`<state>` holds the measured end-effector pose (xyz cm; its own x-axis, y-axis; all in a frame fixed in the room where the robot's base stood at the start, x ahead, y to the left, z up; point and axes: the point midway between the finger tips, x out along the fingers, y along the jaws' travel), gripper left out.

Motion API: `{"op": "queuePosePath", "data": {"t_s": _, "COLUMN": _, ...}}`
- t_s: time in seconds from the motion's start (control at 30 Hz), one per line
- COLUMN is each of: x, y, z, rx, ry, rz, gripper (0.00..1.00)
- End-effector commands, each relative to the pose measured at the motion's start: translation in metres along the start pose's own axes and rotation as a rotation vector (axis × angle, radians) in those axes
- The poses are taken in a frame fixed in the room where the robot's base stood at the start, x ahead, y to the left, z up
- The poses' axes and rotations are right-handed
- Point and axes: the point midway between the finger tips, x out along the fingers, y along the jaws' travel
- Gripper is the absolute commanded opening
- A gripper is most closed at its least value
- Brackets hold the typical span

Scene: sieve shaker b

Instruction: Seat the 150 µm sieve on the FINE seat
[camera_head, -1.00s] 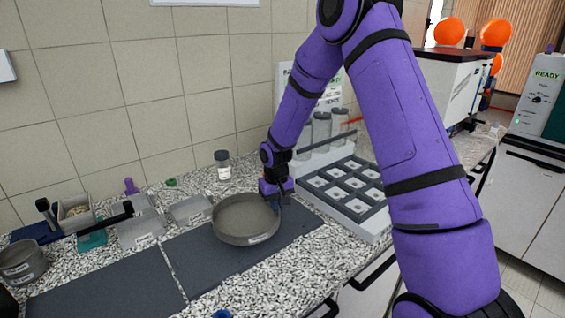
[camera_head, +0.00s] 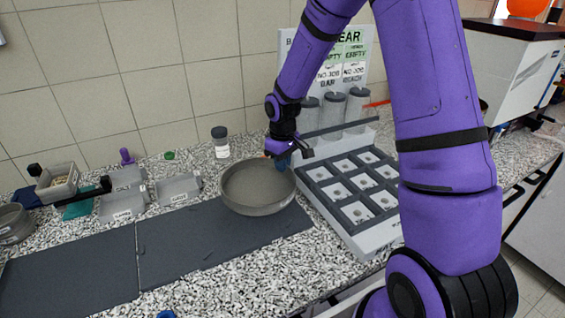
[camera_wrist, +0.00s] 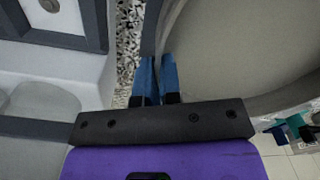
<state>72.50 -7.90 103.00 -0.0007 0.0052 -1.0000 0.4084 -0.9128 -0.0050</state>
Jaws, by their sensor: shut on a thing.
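A round grey sieve (camera_head: 250,203) shows in the head view over the far right part of the dark mat. My gripper (camera_head: 282,150) is at its far right rim. In the wrist view my blue fingertips (camera_wrist: 157,75) are shut on the rim, and the sieve's wall and inside (camera_wrist: 235,45) fill the upper right. I cannot tell whether the sieve touches the mat or hangs just above it. Its mesh marking is not readable. I cannot make out a seat marked FINE.
A pale rack (camera_head: 375,238) with dark square compartments and clear cylinders stands right of the sieve. A dark-capped jar (camera_head: 220,142) stands behind it. Grey trays (camera_head: 178,189) and another round pan (camera_head: 12,224) are left. The dark mat (camera_head: 180,250) is clear in front.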

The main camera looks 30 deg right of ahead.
Motion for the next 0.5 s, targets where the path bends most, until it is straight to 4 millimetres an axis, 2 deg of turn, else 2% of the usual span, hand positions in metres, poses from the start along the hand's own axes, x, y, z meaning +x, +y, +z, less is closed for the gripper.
{"op": "queuePosePath", "data": {"t_s": 0.5, "x": 0.045, "y": 0.0, "z": 0.001, "rx": -0.008, "ry": -0.002, "rz": -0.001, "gripper": 0.0}}
